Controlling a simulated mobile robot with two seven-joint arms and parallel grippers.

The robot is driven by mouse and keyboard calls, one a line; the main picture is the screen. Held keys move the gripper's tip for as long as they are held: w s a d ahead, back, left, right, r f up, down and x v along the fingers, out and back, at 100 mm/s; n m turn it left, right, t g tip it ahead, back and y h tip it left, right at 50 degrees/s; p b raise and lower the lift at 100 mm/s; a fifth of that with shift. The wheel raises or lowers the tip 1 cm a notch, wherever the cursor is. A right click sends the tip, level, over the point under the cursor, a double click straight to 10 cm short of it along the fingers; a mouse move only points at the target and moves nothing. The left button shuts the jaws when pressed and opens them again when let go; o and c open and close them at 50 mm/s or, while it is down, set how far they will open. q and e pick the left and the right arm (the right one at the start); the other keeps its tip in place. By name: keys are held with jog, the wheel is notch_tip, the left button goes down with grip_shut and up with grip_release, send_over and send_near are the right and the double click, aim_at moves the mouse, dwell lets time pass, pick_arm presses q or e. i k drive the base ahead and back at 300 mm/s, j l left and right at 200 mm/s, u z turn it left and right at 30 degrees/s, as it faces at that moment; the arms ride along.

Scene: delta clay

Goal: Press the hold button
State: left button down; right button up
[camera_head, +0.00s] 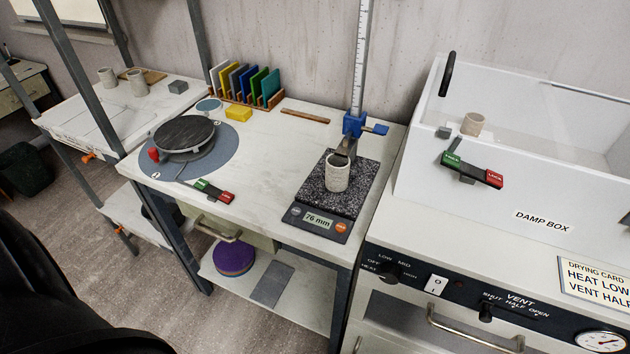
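A height gauge (357,70) with a white ruled column and a blue slider (354,126) stands on a speckled dark base (352,197). A pale clay cup (337,173) stands upright on that base, under the slider's arm. The front panel has a display (318,219) reading "76 mm". An orange button (341,227) is right of the display and a small grey button (295,210) is left of it. Their labels are too small to read, so I cannot tell which is the hold button. Neither gripper is in view.
A turntable (184,135) and a green-and-red switch (214,192) are on the bench left of the gauge. Coloured cards (240,85) stand in a rack behind. A white damp box (540,195) rises to the right. Bare bench (262,165) lies left of the gauge.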

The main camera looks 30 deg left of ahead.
aim_at(340, 227)
jog(key=u, duration=1)
